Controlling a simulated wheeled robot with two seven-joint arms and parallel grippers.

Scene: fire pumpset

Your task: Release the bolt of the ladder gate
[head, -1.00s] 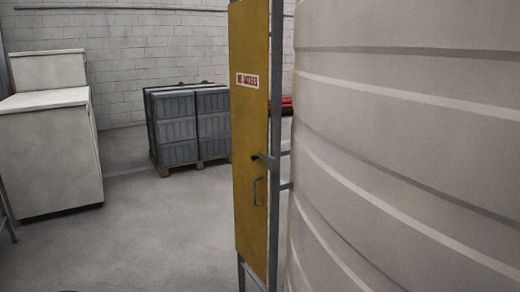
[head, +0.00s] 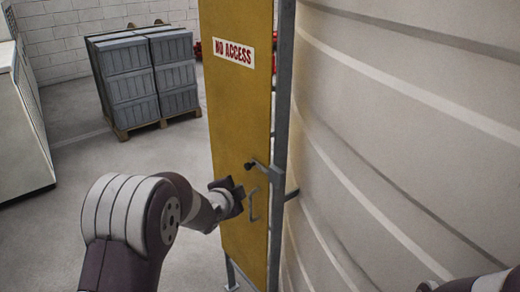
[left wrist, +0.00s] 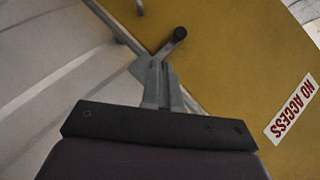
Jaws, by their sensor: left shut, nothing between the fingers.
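The yellow ladder gate (head: 235,110) stands upright against a grey post and carries a "NO ACCESS" sign (head: 234,53). Its bolt (head: 262,169) is a grey bar with a black knob (head: 249,166) at its left end. It also shows in the left wrist view, with the knob (left wrist: 180,33) just beyond my fingertips. A grey pull handle (head: 253,205) sits below the bolt. My left gripper (head: 238,194) is close to the gate, left of the handle and below the knob. Its fingers (left wrist: 158,68) are together and empty. I cannot tell whether they touch the bolt.
A large pale ribbed tank (head: 410,130) fills the right side, close to the gate. Grey stacked blocks on a pallet (head: 150,80) stand behind. A white cabinet (head: 20,130) is at the left. Floor between them is clear. Part of my right arm shows at bottom right.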

